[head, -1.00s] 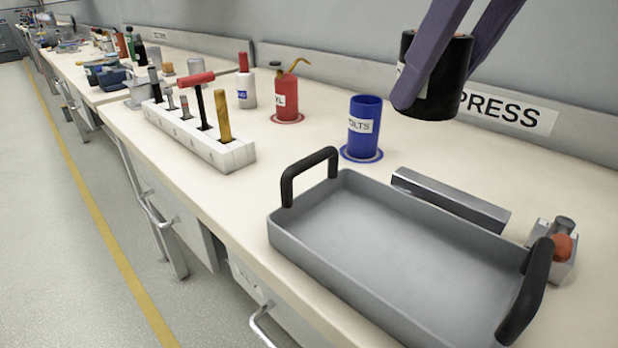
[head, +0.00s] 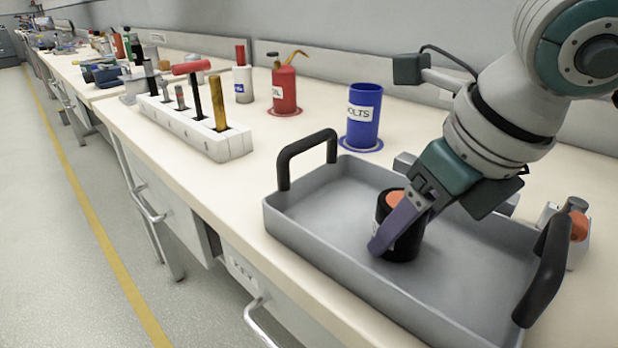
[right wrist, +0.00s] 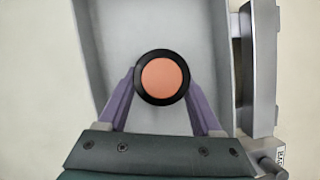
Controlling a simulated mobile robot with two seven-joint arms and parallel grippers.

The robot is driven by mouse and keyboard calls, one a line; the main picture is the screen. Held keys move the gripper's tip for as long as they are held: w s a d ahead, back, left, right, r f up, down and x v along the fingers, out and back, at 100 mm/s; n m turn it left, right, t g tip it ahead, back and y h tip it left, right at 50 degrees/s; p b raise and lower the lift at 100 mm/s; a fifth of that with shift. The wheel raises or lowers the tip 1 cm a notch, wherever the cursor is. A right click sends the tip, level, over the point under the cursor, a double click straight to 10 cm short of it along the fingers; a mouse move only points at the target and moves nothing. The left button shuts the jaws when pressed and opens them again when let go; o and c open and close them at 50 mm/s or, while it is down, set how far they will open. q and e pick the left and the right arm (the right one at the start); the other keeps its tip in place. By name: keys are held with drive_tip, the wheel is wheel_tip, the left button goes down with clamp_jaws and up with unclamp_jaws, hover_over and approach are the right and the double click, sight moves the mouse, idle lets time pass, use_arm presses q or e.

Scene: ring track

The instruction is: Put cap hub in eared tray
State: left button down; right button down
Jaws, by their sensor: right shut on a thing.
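The cap hub (head: 405,246) is a black cylinder with an orange-red top. In the head view it is within the walls of the eared tray; I cannot tell whether its base touches the floor. The eared tray (head: 318,232) is grey and shallow, with a black handle at each end. My right gripper (head: 392,228) reaches down into the tray and is shut on the cap hub. In the right wrist view the cap hub (right wrist: 163,78) sits between the two purple fingers (right wrist: 160,88), over the grey tray floor (right wrist: 205,30). My left gripper is not in view.
A blue cup (head: 362,115) and a red oil can (head: 285,88) stand behind the tray. A white rack (head: 190,132) with tools stands to the left. A grey metal bar (right wrist: 262,70) lies beside the tray. A small metal block with a red part (head: 578,225) is at the right.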

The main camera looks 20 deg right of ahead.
drive_tip(key=shift+c, duration=0.3)
unclamp_jaws()
drive_tip(key=p+v, duration=0.2)
drive_tip(key=v, duration=1)
drive_tip(key=shift+w+r, duration=0.1)
